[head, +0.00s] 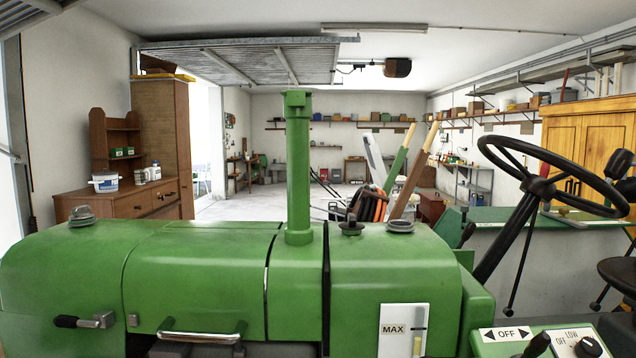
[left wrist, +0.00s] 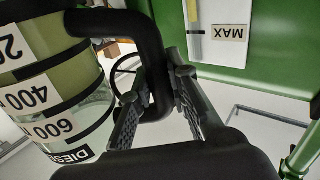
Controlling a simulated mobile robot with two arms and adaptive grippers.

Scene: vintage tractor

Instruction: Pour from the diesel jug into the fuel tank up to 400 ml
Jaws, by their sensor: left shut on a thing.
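My left gripper (left wrist: 158,88) is shut on the black handle of the diesel jug (left wrist: 90,106) in the left wrist view, where the picture is upside down. The jug is see-through with black bands and 200, 400 and 600 marks, and holds yellow-green liquid; its exact level is hard to read. The tractor's green body (head: 390,265) fills the front of the head view. Its white MAX gauge (head: 403,331) has a yellow strip and also shows in the left wrist view (left wrist: 214,35). A grey round cap (head: 400,226) sits on top. The jug and both grippers are outside the head view.
A green exhaust pipe (head: 298,170) stands up from the hood. Another grey cap (head: 82,215) is at the far left. The steering wheel (head: 550,172) and a control panel (head: 545,341) are at right. A wooden cabinet (head: 130,203) stands behind left.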

